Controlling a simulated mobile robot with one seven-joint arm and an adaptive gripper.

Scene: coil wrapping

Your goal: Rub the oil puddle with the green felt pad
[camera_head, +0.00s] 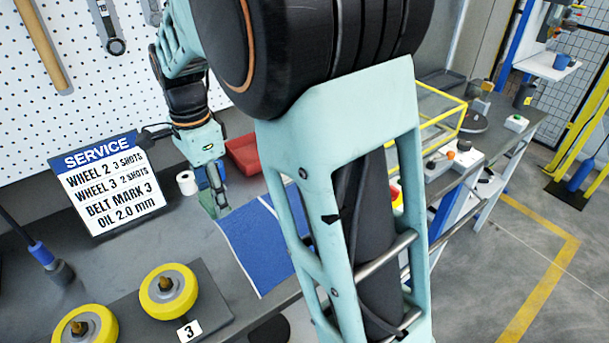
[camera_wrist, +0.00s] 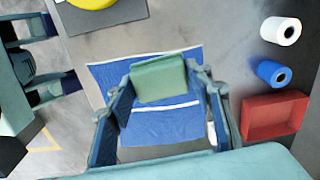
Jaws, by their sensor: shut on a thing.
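The green felt pad (camera_wrist: 158,79) sits between the two fingers of my gripper (camera_wrist: 160,92) in the wrist view, above or near a blue cloth (camera_wrist: 165,131) with white stripes. My gripper is shut on the pad. In the head view my gripper (camera_head: 219,198) is low over the bench, with part of the pad (camera_head: 207,203) showing at its left, near the left edge of the blue cloth (camera_head: 254,243). I cannot tell whether the pad touches the surface below. I cannot make out an oil puddle in either view.
A white roll (camera_wrist: 280,31), a blue roll (camera_wrist: 274,73) and a red tray (camera_wrist: 275,115) stand to the right in the wrist view. In the head view, a SERVICE sign (camera_head: 108,185) and yellow wheels (camera_head: 169,290) on a dark plate (camera_head: 212,306) are to the left.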

